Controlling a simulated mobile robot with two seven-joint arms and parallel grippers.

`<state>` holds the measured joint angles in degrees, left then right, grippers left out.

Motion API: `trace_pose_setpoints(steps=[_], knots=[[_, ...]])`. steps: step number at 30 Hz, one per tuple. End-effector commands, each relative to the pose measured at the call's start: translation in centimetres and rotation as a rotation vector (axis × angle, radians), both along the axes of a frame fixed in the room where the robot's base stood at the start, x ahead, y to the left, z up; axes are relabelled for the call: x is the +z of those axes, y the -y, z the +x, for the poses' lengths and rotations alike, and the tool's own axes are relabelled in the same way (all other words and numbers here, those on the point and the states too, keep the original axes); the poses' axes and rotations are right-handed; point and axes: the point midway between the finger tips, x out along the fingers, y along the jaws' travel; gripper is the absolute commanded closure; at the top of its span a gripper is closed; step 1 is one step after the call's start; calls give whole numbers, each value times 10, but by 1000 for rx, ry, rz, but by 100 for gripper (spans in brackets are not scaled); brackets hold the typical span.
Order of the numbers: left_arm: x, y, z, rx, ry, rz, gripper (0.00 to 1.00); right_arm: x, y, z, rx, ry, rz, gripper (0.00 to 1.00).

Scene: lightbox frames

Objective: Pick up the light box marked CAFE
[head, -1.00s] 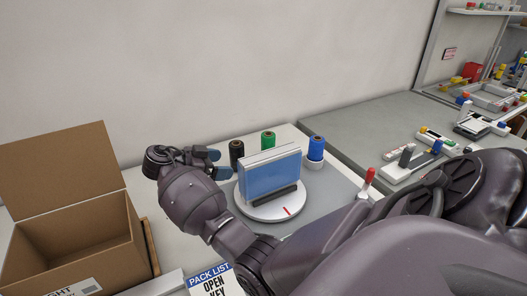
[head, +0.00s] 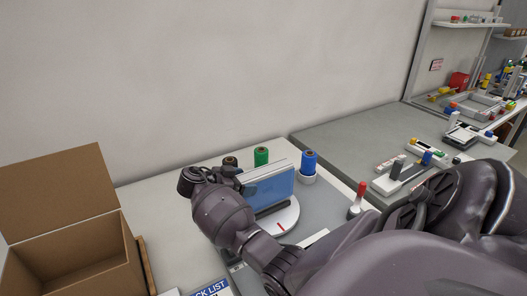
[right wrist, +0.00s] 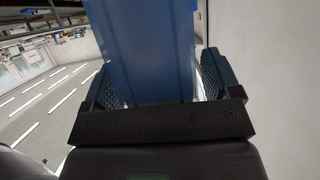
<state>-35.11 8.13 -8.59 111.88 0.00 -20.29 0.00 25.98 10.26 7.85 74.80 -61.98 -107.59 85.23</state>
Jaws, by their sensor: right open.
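The light box (head: 270,188) is a thin upright panel with a blue face and pale edges. It stands in a dark holder on a round white turntable (head: 286,222). Faint marks show on its face, too small to read. My right gripper (head: 234,178) is at its left end and hides part of that end. In the right wrist view, the blue box (right wrist: 150,45) lies between the two open, ridged fingers of my right gripper (right wrist: 160,82). A gap shows beside the left finger; contact on the right is unclear. My left gripper is out of view.
An open cardboard box (head: 70,262) stands at left. Black, green (head: 261,156) and blue (head: 309,163) spools stand behind and right of the turntable. A red-handled tool (head: 357,198) stands at right. A partly hidden pack list (head: 212,289) lies in front. A grey bench (head: 345,140) adjoins at right.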

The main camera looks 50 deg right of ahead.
Motion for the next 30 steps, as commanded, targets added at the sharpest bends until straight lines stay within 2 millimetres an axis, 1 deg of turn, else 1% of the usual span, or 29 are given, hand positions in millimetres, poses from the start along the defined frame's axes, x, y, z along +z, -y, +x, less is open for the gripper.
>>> trace_pose_setpoints(steps=[1,3,8,9,25,30], knots=[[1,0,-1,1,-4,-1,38,-1,5,-1,0,-1,-2,17],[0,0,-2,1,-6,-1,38,-3,7,-2,0,0,-1,17],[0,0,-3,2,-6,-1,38,-3,7,-2,0,0,0,17],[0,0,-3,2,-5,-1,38,-3,7,-2,0,0,0,19],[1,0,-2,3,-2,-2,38,-3,7,-2,0,0,0,100],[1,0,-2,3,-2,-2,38,-2,7,-2,1,3,-2,100]])
